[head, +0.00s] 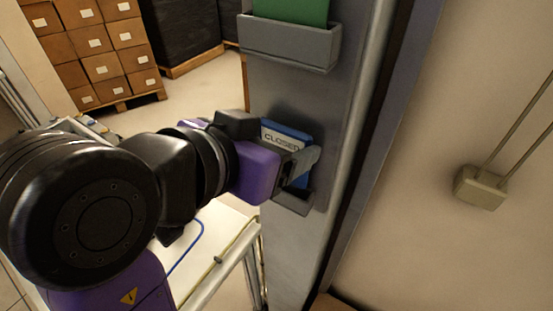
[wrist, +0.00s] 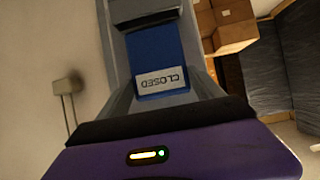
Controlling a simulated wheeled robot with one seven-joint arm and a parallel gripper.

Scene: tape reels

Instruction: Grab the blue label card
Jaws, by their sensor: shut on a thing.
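The blue label card (head: 287,130) bears a white strip reading "CLOSED". It stands in a small grey holder (head: 294,200) on the grey metal post, partly hidden by my gripper in the head view. My gripper (head: 301,168) is at the card's front, shut on it. In the wrist view the card (wrist: 158,52) shows upside down between the two grey fingers of my gripper (wrist: 160,95). The card's far end meets the grey holder (wrist: 145,12) there. I cannot tell whether the card is fully seated in the holder.
A second grey holder (head: 289,42) with a green card (head: 290,10) is higher on the post (head: 285,250). Stacked cardboard boxes (head: 95,55) and dark wrapped pallets (head: 180,32) stand behind. A grey wall box (head: 481,187) is at right. A white-topped table (head: 210,240) is below my arm.

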